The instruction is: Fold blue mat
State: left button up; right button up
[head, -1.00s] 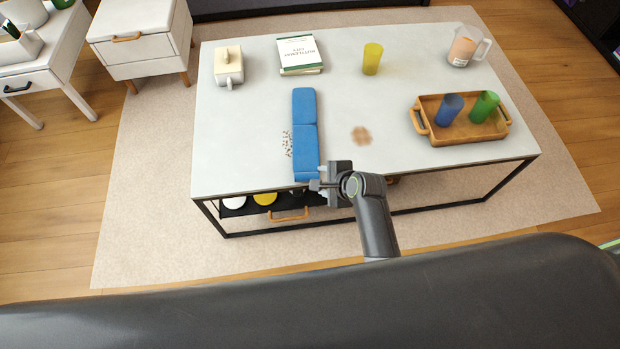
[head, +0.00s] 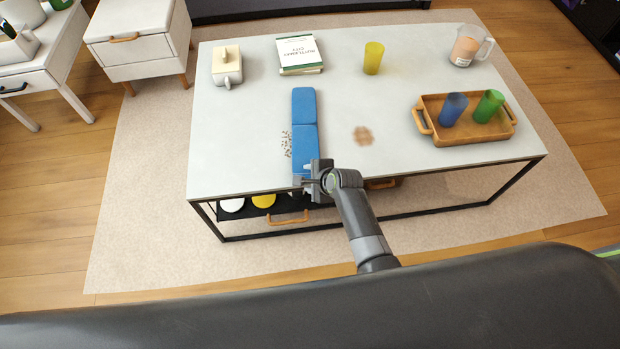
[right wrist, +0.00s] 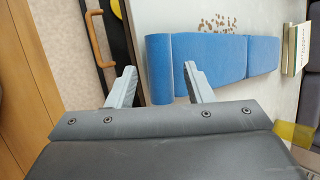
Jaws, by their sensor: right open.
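The blue mat (head: 305,140) lies lengthwise on the pale table, with crease lines across it, its near end by the table's front edge. In the right wrist view the mat (right wrist: 215,55) shows as several panels, with a narrow end panel nearest the gripper. My right gripper (head: 304,182) is at the mat's near end, partly covering it. In the right wrist view its fingers (right wrist: 160,70) are spread apart, with the mat's end panel in the gap between them. Whether they touch it I cannot tell. My left gripper is not in view.
Dark crumbs (head: 287,145) lie left of the mat and a brown stain (head: 363,135) right of it. A wooden tray (head: 475,133) holds blue and green cups. A book (head: 299,55), teapot (head: 228,65), yellow cup (head: 373,58) and jug (head: 466,48) stand farther back.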

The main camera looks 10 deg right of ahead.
jog(key=shift+w+f, duration=0.1)
grip_shut()
dwell(0.4)
